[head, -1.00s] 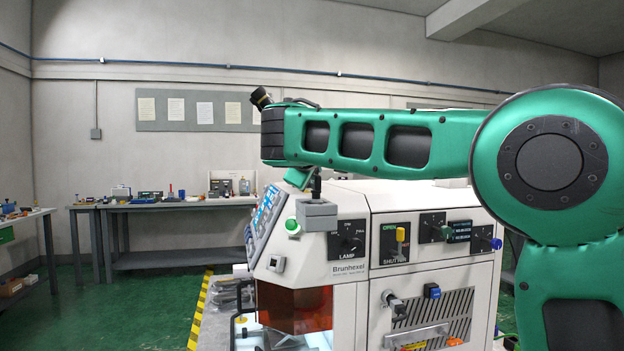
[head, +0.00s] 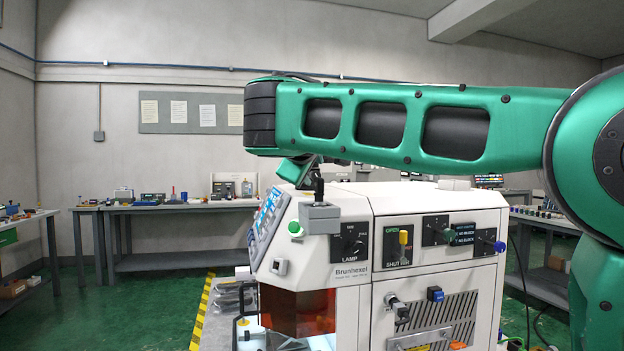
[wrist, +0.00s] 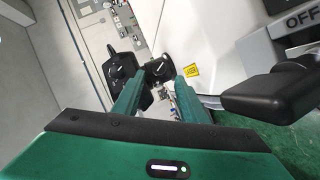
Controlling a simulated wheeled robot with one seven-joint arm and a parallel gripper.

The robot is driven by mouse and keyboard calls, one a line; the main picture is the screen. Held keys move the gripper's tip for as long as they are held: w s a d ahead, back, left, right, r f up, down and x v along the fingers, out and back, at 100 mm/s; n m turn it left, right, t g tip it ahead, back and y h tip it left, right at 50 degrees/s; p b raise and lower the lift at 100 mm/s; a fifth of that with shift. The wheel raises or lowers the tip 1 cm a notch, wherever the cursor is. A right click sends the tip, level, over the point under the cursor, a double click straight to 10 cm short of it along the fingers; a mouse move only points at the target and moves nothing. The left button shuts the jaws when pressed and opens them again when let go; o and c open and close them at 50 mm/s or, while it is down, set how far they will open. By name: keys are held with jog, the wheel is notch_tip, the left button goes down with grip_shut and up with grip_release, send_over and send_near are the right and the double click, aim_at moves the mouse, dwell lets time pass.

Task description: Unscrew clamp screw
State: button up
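In the wrist view, my gripper (wrist: 158,88) has its two green fingers apart with a clear gap between them. Nothing is held. A round black knob (wrist: 159,70) shows just beyond the fingertips, and a second dark knob (wrist: 120,70) sits on a black plate to its left. I cannot tell whether either is the clamp screw. In the head view, the white machine (head: 440,220) stands ahead, with a lamp dial (head: 350,243) and a yellow shutter switch (head: 404,238).
A black lever handle (wrist: 268,97) juts in close right of the fingers in the wrist view, near an OFF label. In the head view, a grey block (head: 319,218) projects from the machine's front corner. A workbench (head: 175,207) stands along the back wall.

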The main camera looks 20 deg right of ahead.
jog(key=shift+v, duration=1.25)
